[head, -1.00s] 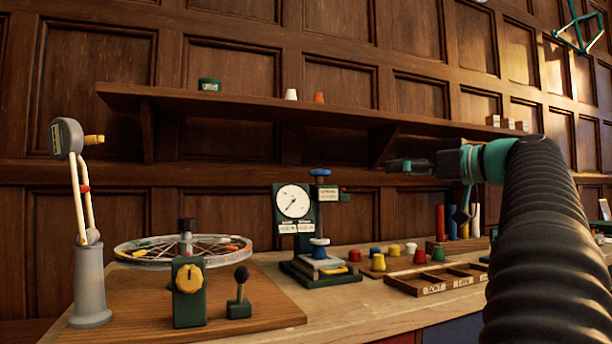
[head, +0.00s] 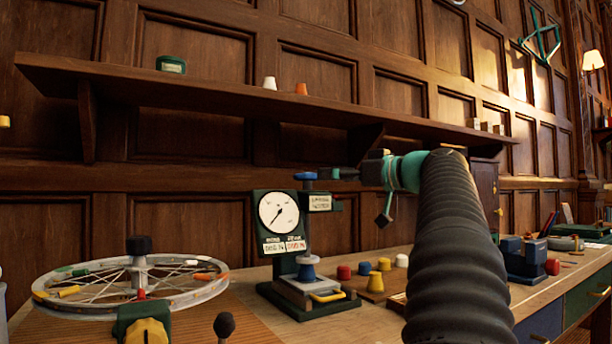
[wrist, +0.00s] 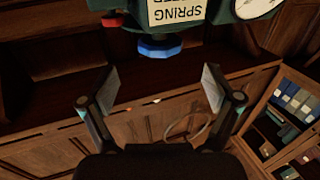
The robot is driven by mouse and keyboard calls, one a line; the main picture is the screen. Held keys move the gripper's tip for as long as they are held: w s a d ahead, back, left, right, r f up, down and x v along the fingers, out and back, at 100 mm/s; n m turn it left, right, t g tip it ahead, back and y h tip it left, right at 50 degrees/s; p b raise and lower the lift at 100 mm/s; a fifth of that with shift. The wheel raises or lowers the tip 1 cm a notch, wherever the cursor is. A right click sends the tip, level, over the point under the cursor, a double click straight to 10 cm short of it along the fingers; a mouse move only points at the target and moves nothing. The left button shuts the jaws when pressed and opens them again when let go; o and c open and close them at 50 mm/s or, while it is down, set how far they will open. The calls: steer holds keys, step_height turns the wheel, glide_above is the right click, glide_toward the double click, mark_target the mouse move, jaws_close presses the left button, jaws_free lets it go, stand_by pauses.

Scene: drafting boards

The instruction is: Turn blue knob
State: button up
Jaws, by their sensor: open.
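The spring tester (head: 262,238) is a dark green stand with a round white dial and a small label. The blue knob (head: 305,176) sits on top of its post. My gripper (head: 338,173) is level with the knob and just to its right in the head view. In the wrist view, the blue knob (wrist: 159,48) hangs upside down beyond the fingertips, between the lines of the two fingers. My gripper (wrist: 161,84) is open and empty there, apart from the knob. A blue cone-shaped piece (head: 308,270) sits lower on the tester.
A spoked wheel (head: 205,290) and a yellow-knobbed green block (head: 147,333) stand left of the tester. Several coloured caps (head: 376,283) stand to its right. A wooden shelf (head: 215,95) runs above. A blue vise-like block (head: 525,258) is farther right.

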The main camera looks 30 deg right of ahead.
mark_target(307, 176)
steer(key=p+x, duration=0.1)
steer(key=x, duration=0.7)
steer(key=shift+w+a, duration=0.1)
steer(key=shift+w, duration=0.1)
steer(key=c, duration=1.1)
